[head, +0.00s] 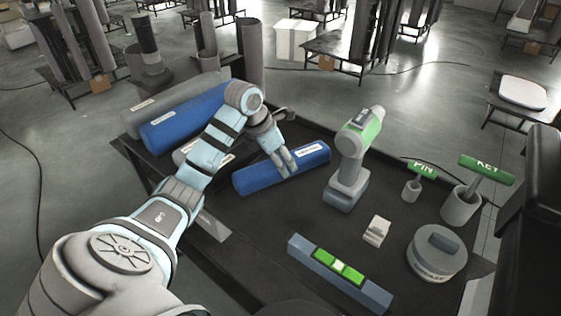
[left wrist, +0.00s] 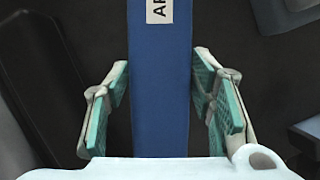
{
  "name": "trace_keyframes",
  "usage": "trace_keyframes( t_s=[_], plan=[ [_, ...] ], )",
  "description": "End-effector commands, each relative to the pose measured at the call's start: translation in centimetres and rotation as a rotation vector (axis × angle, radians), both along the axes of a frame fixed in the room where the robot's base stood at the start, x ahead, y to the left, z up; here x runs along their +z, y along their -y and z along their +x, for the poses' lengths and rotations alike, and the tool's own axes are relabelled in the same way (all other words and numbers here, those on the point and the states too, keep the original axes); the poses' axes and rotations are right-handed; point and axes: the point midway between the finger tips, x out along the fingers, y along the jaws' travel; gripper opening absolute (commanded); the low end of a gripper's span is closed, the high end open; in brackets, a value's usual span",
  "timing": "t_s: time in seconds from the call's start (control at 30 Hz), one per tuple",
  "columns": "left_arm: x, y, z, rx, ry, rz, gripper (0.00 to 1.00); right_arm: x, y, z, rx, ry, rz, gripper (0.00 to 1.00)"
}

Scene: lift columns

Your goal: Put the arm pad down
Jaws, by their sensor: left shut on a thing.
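The blue arm pad (head: 255,178), a long bar with a white label, is at the middle of the dark table (head: 290,215). My left gripper (head: 285,161) reaches down over it and is shut on it near its middle. In the left wrist view the pad (left wrist: 160,100) runs between the two green-padded fingers (left wrist: 159,105), its label partly cut off at the top. I cannot tell whether the pad's underside touches the table. My right gripper is not in view.
A green-and-grey power tool (head: 356,150) stands just right of the pad. A level (head: 338,272), a small pale block (head: 376,230), a round grey tin (head: 437,255) and holders with green PIN (head: 422,168) and KEY (head: 487,168) handles are further right. A larger blue roll (head: 180,120) lies behind left.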

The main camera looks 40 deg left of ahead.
Motion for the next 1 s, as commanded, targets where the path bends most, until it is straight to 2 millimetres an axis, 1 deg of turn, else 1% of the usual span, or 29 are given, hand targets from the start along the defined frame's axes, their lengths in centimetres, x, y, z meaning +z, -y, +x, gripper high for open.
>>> trace_keyframes(
  t_s=[0.17, 0.27, 0.3, 0.37, 0.4, 0.43, 0.67, 0.77, 0.87, 0.97, 1.0],
  plan=[
    [0.1, 0.0, 0.1, -0.001, 0.003, 0.0, 0.16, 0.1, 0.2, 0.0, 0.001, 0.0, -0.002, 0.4],
    [-0.1, 0.0, 0.1, 0.0, 0.003, 0.0, 0.16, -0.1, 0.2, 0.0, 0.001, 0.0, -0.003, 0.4],
    [-0.2, 0.0, 0.0, 0.0, 0.002, -0.001, 0.51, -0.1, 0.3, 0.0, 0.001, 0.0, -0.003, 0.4],
    [-0.1, 0.0, 0.1, 0.0, 0.002, -0.001, 0.61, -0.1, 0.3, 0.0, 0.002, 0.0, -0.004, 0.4],
    [-0.1, 0.0, 0.0, 0.0, 0.002, -0.001, 0.67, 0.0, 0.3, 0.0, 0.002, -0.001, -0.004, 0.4],
    [-0.1, 0.0, 0.0, 0.0, 0.002, -0.001, 0.7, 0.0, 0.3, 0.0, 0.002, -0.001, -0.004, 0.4],
    [-0.1, 0.0, 0.0, 0.0, 0.002, -0.001, 0.7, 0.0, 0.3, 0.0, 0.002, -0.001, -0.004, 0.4],
    [0.3, 0.0, 0.1, 0.0, 0.002, 0.0, 0.7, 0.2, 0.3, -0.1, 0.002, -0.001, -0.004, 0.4],
    [1.6, -0.3, -0.4, 0.001, 0.003, 0.001, 0.7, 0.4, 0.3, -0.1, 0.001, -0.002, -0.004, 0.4],
    [4.0, -0.7, -1.3, 0.001, 0.006, 0.003, 0.7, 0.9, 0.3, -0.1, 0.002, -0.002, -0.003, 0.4],
    [5.2, -0.8, -1.7, 0.001, 0.005, 0.004, 0.7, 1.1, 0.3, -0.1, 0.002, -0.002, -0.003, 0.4]
  ],
)
